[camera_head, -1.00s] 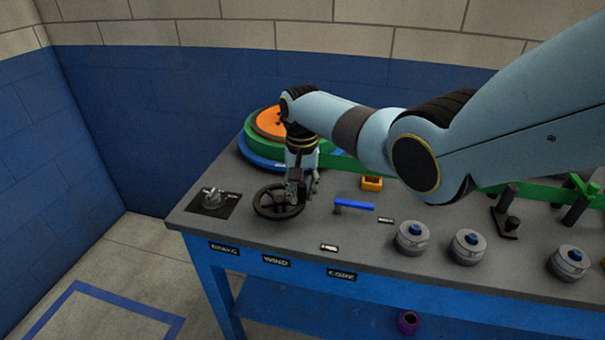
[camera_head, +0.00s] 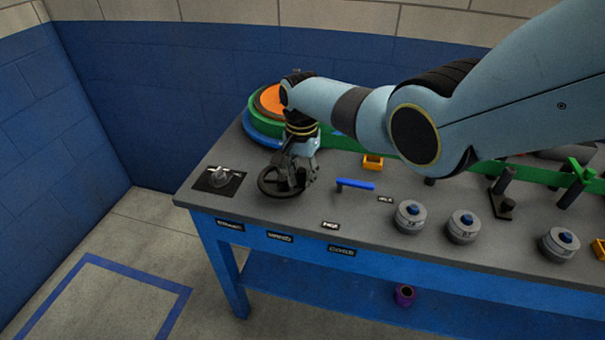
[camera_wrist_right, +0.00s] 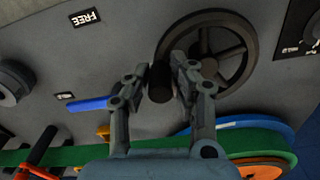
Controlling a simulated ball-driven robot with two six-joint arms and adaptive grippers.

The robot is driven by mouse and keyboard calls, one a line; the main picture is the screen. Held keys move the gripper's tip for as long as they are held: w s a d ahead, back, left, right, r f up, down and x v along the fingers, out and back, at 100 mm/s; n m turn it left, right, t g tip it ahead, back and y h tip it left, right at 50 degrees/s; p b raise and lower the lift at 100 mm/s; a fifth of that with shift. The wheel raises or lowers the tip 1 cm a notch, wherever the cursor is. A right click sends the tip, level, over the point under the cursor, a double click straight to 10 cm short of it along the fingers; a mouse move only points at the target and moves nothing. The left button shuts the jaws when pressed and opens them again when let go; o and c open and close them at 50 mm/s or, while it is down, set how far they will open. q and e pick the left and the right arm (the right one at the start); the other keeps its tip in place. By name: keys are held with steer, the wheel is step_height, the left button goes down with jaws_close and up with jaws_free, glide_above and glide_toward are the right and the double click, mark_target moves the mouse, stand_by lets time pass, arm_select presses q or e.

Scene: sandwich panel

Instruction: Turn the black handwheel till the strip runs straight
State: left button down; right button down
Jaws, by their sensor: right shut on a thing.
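The black handwheel (camera_head: 265,193) lies flat near the left end of the grey table. My right gripper (camera_head: 294,186) reaches down over its right side and hides part of the rim. In the right wrist view, the spoked handwheel (camera_wrist_right: 245,55) has a dark upright handle (camera_wrist_right: 159,88) at its rim. My right gripper (camera_wrist_right: 160,76) is shut on that handle, with a finger on each side. The green strip (camera_head: 345,142) runs from the stacked reel (camera_head: 262,132) along the back of the table, partly hidden by my arm. My left gripper is out of view.
A dark plate with a grey knob (camera_head: 219,178) sits left of the wheel. A blue lever (camera_head: 356,185) and a yellow block (camera_head: 372,161) stand to its right.

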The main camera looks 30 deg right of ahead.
steer(key=shift+a, duration=0.15)
steer(key=c, duration=1.1)
jaws_free()
steer(key=shift+c, duration=0.2)
step_height(320, 180, up, 12)
steer(key=shift+f, duration=0.1)
